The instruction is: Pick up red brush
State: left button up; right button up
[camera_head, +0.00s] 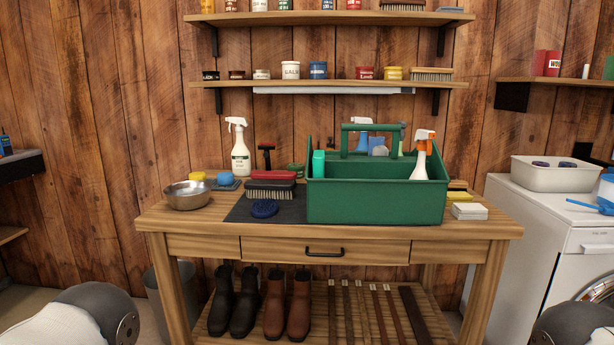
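A red brush-like block (273,175) lies on the wooden workbench (195,223), left of the green caddy (375,205). Just in front of it is a dark-backed brush (270,190) with pale bristles facing forward; I cannot tell whether the two are touching. Parts of my two arms show at the bottom left and bottom right corners. Neither gripper is in view.
A dark mat (240,212) lies under the brushes, with a dark blue round item (264,209) in front. A metal bowl (187,196) and white spray bottle (240,150) stand left. The tall caddy bounds the right side. Shelves (330,84) hang above the bench.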

aim_at(257, 175)
jog(key=i+j+z, duration=0.15)
jog(key=j+z, duration=0.2)
jog(key=i+j+z, duration=0.1)
jog(key=j+z, duration=0.2)
jog(key=j, duration=0.25)
jog(key=j+z, duration=0.35)
jog(key=i+j, duration=0.05)
jog(key=j, duration=0.05)
